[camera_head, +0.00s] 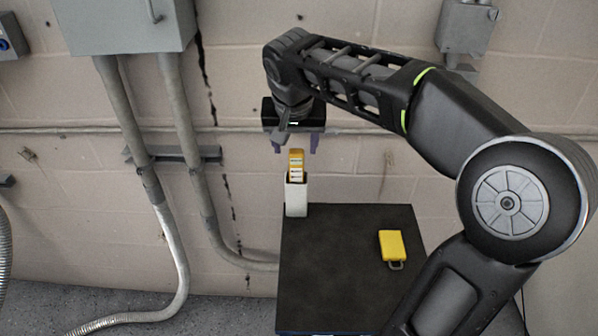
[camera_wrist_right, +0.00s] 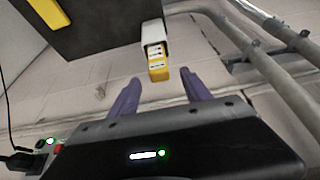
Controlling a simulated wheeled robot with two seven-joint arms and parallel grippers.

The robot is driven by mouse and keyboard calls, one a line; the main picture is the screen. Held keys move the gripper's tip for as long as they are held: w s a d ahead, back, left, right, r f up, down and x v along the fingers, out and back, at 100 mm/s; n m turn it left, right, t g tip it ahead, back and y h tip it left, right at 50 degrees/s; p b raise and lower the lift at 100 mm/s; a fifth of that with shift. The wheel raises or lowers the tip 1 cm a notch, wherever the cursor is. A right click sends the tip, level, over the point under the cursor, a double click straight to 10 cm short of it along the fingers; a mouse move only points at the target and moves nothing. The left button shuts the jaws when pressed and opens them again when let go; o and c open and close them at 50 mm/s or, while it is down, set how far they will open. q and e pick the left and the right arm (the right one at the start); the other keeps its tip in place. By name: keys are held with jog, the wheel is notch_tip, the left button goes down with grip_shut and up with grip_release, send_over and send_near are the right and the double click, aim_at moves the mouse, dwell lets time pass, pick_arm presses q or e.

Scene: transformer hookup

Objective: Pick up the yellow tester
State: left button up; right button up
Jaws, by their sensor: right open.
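The yellow tester (camera_head: 296,160), with pale and dark label marks, stands upright in a white holder (camera_head: 296,199) at the back left corner of the dark table. Its lower part is hidden inside the holder. My right gripper (camera_head: 294,146), with purple fingers, is open and empty just above the tester, pointing down. In the right wrist view the tester (camera_wrist_right: 158,68) lies just beyond the gap between the two fingertips, apart from both, with the white holder (camera_wrist_right: 153,32) behind it. My left gripper is not in view.
A yellow padlock-like block (camera_head: 392,244) with a metal loop lies on the right of the dark table (camera_head: 325,285). The block wall (camera_head: 245,175) and grey conduits (camera_head: 185,130) are close behind and left. A grey box (camera_head: 125,25) hangs upper left. The table's middle is clear.

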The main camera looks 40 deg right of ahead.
aim_at(296, 161)
jog(key=shift+x, duration=1.4)
jog(key=shift+p+x, duration=0.75)
jog(key=shift+x, duration=1.85)
jog(key=shift+s, duration=0.1)
grip_shut()
